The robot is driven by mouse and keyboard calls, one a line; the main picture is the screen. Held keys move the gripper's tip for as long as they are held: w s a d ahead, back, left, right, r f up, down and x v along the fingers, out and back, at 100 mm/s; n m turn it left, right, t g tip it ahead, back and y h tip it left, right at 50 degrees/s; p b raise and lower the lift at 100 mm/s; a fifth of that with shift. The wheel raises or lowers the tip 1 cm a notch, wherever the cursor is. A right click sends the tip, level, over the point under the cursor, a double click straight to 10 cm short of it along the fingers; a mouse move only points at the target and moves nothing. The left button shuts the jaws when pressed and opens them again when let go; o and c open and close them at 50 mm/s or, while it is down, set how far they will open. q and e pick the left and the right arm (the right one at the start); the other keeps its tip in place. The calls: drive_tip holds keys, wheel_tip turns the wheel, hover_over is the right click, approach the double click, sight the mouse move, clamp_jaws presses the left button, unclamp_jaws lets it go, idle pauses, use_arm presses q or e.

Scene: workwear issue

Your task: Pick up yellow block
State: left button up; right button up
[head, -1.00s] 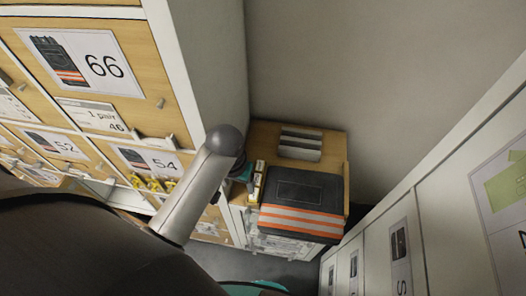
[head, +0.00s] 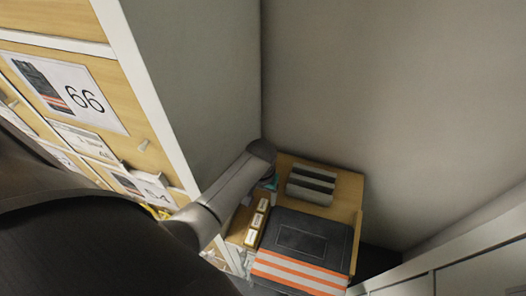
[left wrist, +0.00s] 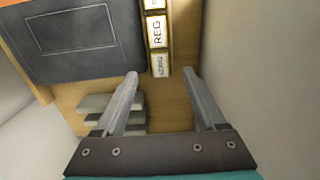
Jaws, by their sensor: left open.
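A row of small yellow-edged blocks with white label faces lies on a wooden surface beside a dark folded garment. In the left wrist view the nearest block (left wrist: 160,66) has small, hard-to-read lettering, the middle block (left wrist: 157,32) reads "REG", and another is cut off at the top edge. The row also shows in the head view, with a near block (head: 251,237), a middle block (head: 257,220) and a far block (head: 263,204). My left gripper (left wrist: 161,77) is open and empty, its fingertips either side of the row's near end. My right gripper is not in view.
The dark garment with orange stripes (head: 302,245) lies right of the blocks. A grey slotted piece (head: 311,185) sits behind on the wooden top (head: 346,192). A tall numbered cabinet (head: 165,85) stands left, a wall behind, and white fronts (head: 470,262) at lower right.

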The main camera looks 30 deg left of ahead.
sight(262, 208)
use_arm(q)
drive_tip(key=shift+f, duration=0.7)
drive_tip(key=shift+f+b, duration=0.9)
drive_tip(key=shift+f, duration=1.8)
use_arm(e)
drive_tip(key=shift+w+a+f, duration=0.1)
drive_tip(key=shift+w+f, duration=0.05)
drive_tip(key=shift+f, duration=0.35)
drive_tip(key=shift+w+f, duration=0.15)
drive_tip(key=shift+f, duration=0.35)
use_arm(q)
clamp_jaws()
